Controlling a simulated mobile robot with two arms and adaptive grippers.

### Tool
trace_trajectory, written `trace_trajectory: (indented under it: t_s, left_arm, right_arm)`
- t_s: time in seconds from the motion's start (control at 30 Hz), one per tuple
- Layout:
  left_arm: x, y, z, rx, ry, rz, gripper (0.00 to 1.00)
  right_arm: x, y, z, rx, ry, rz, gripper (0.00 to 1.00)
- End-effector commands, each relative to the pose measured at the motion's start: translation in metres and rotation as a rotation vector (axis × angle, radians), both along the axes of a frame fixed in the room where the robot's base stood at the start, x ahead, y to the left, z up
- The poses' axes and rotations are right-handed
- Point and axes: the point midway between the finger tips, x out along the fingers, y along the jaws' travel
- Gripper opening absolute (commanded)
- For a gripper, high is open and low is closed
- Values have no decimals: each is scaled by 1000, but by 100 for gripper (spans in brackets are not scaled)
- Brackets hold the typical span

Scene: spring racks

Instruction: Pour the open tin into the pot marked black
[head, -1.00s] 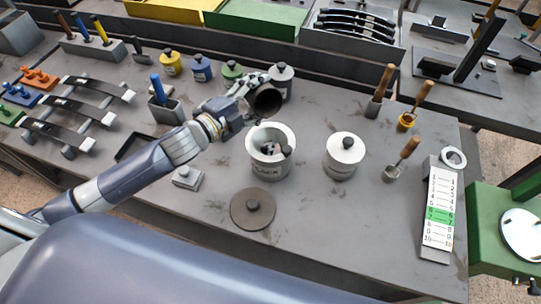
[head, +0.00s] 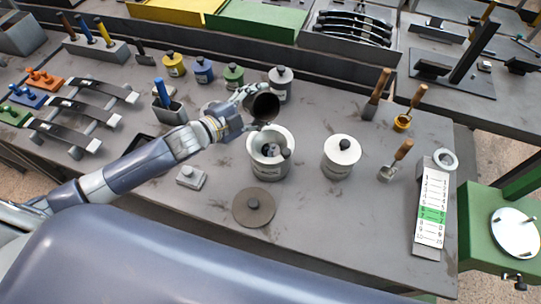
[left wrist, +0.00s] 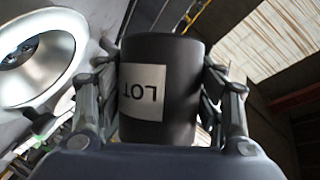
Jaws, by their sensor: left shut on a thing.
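My left gripper (head: 246,98) is shut on the dark open tin (head: 265,106), which is tilted with its black mouth towards the head camera. In the left wrist view the tin (left wrist: 178,95) sits between both fingers, its white "LOT" label upside down. The tin is above and just behind the open white pot (head: 270,170), which has a label too small to read surely. Dark and pale lumps show inside this pot. A lidded white pot (head: 341,160) stands to its right. A round grey lid (head: 253,207) lies in front. My right gripper is not in view.
Behind the tin stand a grey lidded tin (head: 281,85) and green, blue and yellow ones. Wooden-handled tools (head: 396,160) and a scale board (head: 432,212) are at the right. A small block (head: 190,177) lies left of the pot. The front middle is mostly clear.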

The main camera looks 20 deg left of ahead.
Motion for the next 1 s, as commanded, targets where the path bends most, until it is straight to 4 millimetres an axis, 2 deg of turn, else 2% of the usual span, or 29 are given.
trace_trajectory:
  t_s: [0.2, 0.37, 0.73, 1.0]
  left_arm:
    - [0, 0, 0, -1, 0, -1, 28]
    - [1, 0, 0, -29, 32, 0, 28]
    - [0, -1, -11, -151, 161, -1, 28]
    - [-1, -1, -18, -206, 220, 0, 28]
  right_arm:
    - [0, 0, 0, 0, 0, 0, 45]
    - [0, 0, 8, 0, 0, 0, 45]
    - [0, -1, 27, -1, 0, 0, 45]
    - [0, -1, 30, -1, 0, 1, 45]
